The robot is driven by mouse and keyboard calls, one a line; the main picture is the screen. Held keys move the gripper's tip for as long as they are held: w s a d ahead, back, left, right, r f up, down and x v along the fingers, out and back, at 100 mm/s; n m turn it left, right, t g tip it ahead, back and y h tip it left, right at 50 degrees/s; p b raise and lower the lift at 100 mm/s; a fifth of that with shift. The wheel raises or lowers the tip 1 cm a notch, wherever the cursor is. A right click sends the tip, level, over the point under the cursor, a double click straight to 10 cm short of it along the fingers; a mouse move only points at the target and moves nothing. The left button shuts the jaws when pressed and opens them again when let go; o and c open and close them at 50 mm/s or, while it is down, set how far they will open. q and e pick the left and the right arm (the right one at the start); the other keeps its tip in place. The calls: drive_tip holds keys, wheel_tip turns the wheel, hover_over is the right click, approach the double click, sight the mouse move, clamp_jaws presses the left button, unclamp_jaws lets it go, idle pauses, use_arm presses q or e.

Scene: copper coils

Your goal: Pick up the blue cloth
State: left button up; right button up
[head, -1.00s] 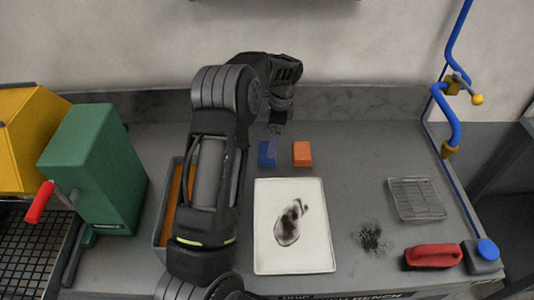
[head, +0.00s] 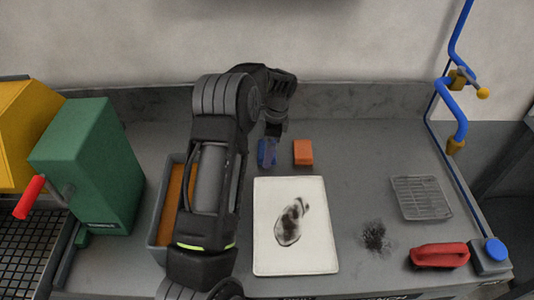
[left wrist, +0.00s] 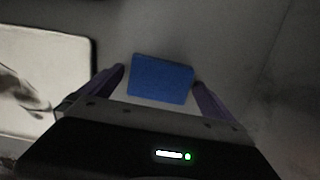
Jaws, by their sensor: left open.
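The blue cloth (head: 267,153) is a small folded block lying on the grey bench behind the white tray. In the left wrist view the cloth (left wrist: 161,78) lies between the two purple fingers. My left gripper (head: 268,142) points down right over the cloth, and its fingers partly cover it in the head view. The left gripper (left wrist: 160,84) is open, with its fingertips on either side of the cloth. I cannot tell whether they touch it. My right gripper is not in view.
An orange block (head: 303,153) sits close to the right of the cloth. A white tray (head: 310,255) with a dark stain lies in front. A green machine (head: 95,165) stands left. A wire rack (head: 421,197) and red-handled brush (head: 440,254) lie right.

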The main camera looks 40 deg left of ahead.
use_arm(q)
drive_tip(key=shift+c, duration=0.4)
drive_tip(key=c, duration=1.1)
wheel_tip(320, 180, up, 6)
drive_tip(key=p, duration=0.4)
drive_tip(key=shift+r, duration=0.1)
wheel_tip(320, 180, up, 4)
drive_tip(key=shift+f, duration=0.1)
